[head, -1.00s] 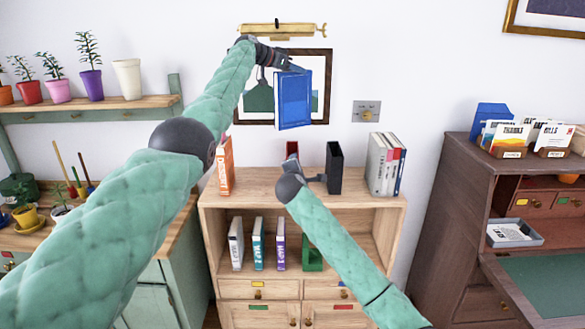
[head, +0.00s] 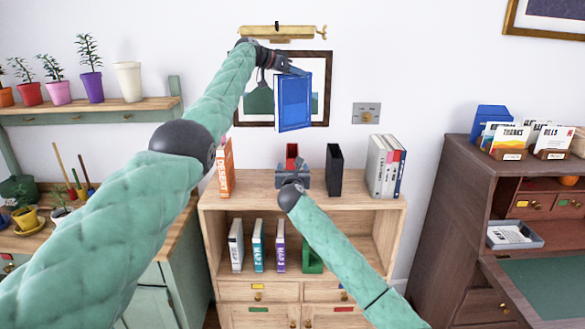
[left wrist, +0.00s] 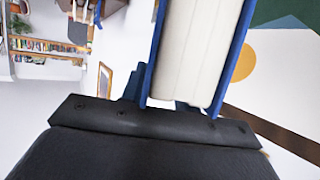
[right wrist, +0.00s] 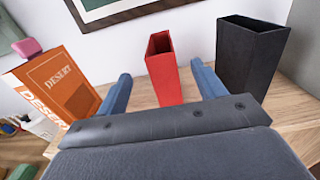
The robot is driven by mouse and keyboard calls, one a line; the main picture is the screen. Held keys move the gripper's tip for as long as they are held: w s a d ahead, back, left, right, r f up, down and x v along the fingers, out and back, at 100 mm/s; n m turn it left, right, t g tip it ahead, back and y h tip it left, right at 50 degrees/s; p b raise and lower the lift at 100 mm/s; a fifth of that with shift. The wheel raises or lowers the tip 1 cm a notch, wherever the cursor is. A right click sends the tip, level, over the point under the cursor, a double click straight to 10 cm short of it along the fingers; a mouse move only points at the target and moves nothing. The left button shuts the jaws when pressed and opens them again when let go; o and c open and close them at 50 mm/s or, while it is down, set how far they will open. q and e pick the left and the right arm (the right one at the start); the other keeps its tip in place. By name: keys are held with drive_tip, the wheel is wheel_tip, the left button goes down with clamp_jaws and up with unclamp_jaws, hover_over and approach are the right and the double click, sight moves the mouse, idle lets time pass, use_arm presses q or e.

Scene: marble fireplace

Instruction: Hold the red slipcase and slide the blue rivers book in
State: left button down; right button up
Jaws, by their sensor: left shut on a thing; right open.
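The blue book (head: 294,103) is held in the air above the bookcase, in front of the framed picture. My left gripper (head: 290,71) is shut on its top end. In the left wrist view the book's pale page block (left wrist: 189,50) shows between blue covers. The red slipcase (head: 292,151) stands upright on the bookcase top, its lower part hidden behind my right gripper (head: 293,170). In the right wrist view the red slipcase (right wrist: 165,70) has an open top and stands ahead, between the open fingers of my right gripper (right wrist: 160,90).
A black slipcase (head: 334,170) stands right of the red one, with several books (head: 385,166) farther right. An orange Desert book (head: 226,168) stands at the left end of the bookcase top (head: 255,185). A switch plate (head: 366,112) is on the wall.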

use_arm(q)
drive_tip(key=shift+r, duration=0.1)
use_arm(e)
drive_tip(key=w, duration=1.2)
